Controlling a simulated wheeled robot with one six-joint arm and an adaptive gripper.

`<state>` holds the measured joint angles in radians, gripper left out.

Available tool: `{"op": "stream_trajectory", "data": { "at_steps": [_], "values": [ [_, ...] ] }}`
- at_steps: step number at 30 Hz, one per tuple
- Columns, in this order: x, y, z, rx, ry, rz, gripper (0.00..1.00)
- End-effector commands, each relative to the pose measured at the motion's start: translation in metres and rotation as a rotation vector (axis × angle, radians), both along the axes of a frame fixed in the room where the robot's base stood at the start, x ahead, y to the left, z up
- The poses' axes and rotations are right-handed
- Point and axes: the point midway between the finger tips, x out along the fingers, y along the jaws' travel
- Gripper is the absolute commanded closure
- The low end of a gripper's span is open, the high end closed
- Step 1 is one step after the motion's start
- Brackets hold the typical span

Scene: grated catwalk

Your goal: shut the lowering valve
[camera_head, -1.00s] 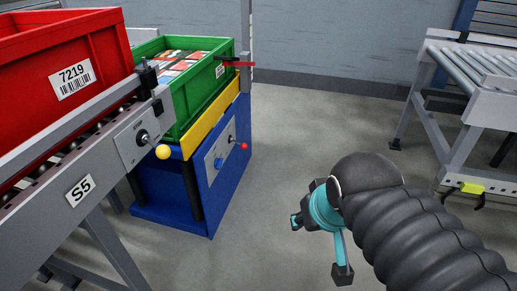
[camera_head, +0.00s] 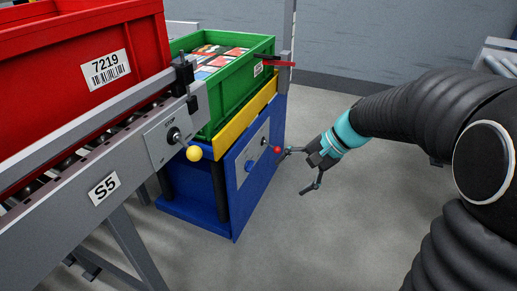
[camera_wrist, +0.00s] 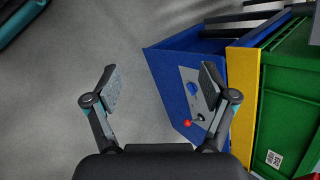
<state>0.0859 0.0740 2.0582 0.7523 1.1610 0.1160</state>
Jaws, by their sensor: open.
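The blue lift stand (camera_head: 215,219) carries a grey panel (camera_head: 256,146) on its front side. On the panel are a short lever with a red ball (camera_head: 278,150) and a round blue knob (camera_head: 249,165); no readable label tells which is the lowering valve. My gripper (camera_head: 292,172) is open and empty, to the right of the panel, with one finger near the red ball in the head view; contact cannot be told. In the wrist view the red ball (camera_wrist: 187,124) and blue knob (camera_wrist: 191,88) show beside my right-hand finger, which hides part of the panel.
A green crate (camera_head: 240,96) with colourful contents sits on the stand's yellow top (camera_head: 240,126). To the left a grey conveyor (camera_head: 60,165) holds a red crate (camera_head: 135,92) and has a yellow-ball STOP lever (camera_head: 194,154). The floor (camera_head: 330,235) right of the stand is clear.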

Motion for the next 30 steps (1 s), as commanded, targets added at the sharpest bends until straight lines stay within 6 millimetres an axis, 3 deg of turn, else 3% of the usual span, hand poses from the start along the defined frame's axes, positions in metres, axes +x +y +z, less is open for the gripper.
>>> {"op": "stream_trajectory", "data": {
  "at_steps": [9,18,24,30],
  "values": [
    [0.096,0.021,-0.060,0.315,0.232,-0.181,0.17],
    [0.180,0.020,-0.136,0.612,0.413,-0.366,0.17],
    [0.225,0.008,-0.197,0.801,0.508,-0.493,0.17],
    [0.251,-0.005,-0.243,0.935,0.561,-0.586,0.17]
  ]
}}
